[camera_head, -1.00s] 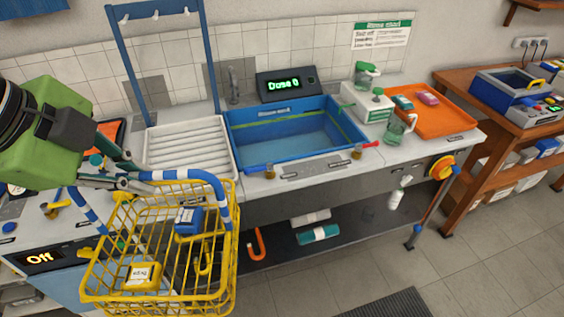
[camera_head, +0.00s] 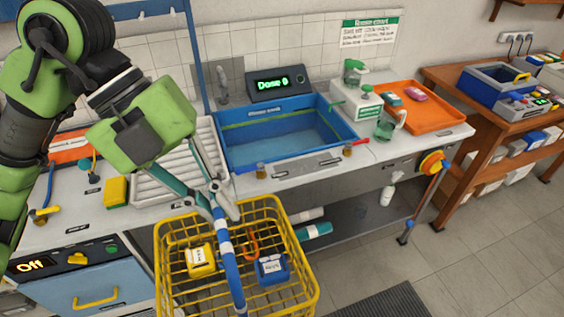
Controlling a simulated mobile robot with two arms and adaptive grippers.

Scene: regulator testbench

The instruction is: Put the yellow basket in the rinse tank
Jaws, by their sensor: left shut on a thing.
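The yellow basket (camera_head: 306,292) is a wire basket with a blue-and-white striped handle. It hangs in front of the counter, lower middle of the head view. Inside lie a yellow block (camera_head: 200,260), a blue block (camera_head: 271,268) and what looks like an orange hook. My left gripper (camera_head: 222,205) is shut on the basket's striped handle at its far end. The rinse tank (camera_head: 240,160) is a blue rectangular basin with water, set in the counter behind and above the basket. My right gripper is not in view.
A white ribbed drainboard (camera_head: 155,188) lies left of the tank. A dispenser (camera_head: 354,101), a glass mug (camera_head: 386,125) and an orange tray (camera_head: 427,115) stand to the right. Small fittings with a red lever (camera_head: 352,146) line the tank's front edge.

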